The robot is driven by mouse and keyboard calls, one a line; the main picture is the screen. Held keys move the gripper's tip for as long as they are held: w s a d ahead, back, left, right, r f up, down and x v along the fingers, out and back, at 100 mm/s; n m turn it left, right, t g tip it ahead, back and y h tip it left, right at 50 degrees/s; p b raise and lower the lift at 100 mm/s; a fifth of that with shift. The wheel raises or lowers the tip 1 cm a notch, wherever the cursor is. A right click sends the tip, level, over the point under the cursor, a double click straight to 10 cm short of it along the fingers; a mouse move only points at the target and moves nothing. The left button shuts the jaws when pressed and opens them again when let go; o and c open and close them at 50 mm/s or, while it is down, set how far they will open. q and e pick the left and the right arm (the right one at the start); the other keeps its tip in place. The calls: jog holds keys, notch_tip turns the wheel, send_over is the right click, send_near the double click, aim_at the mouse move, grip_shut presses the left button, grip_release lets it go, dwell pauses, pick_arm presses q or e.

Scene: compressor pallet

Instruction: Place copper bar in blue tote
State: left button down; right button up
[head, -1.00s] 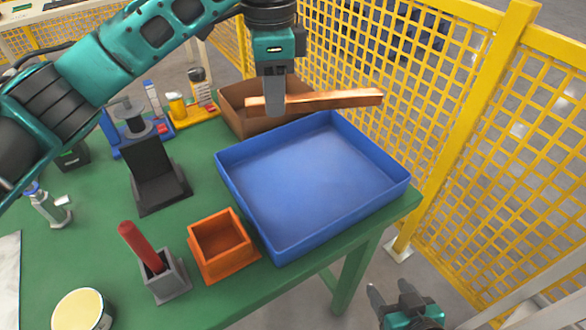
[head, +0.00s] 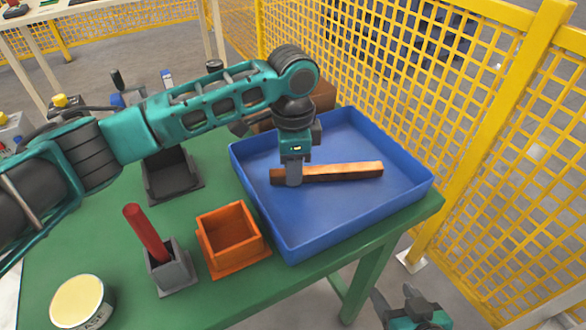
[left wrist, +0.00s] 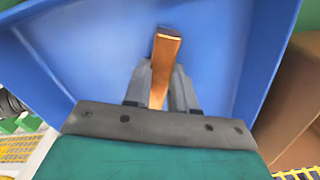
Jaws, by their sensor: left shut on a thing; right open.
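The copper bar (head: 340,172) is a long orange-brown bar, held near its left end by my left gripper (head: 293,180). It is over the inside of the blue tote (head: 300,240), lying roughly level and pointing right. I cannot tell whether it touches the tote floor. In the left wrist view the bar (left wrist: 163,65) sits between the two fingers of my left gripper (left wrist: 163,85), with the blue tote (left wrist: 95,50) behind it. My right gripper (head: 412,305) is open and empty, low at the bottom edge of the head view, below the table.
An orange square box (head: 230,237) and a grey holder (head: 170,270) with a red rod stand left of the tote. A round tin (head: 82,300) is at front left. A brown box (head: 322,95) is behind the tote. A yellow mesh fence (head: 500,110) runs along the right.

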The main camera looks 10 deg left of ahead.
pick_arm(q)
jog(key=shift+f, duration=0.1)
pick_arm(e)
jog(key=shift+r, duration=0.3)
pick_arm(q)
jog(key=c, duration=1.2)
grip_release()
jog(key=shift+f, duration=0.1)
jog(key=shift+o, duration=1.4)
pick_arm(e)
jog(key=shift+s+d+f, duration=0.1)
jog(key=shift+s+f, duration=0.1)
jog(key=shift+f, duration=0.25)
pick_arm(q)
notch_tip(320, 180, up, 8)
jog(key=shift+f+p, duration=0.1)
jog(key=shift+p, duration=0.85)
jog(key=shift+r+p, duration=0.35)
jog(key=shift+r, duration=1.9)
pick_arm(e)
jog(key=shift+s+d+r, duration=0.2)
jog(key=shift+d+r, duration=0.25)
jog(key=shift+r, duration=0.1)
jog(key=shift+r, duration=0.1)
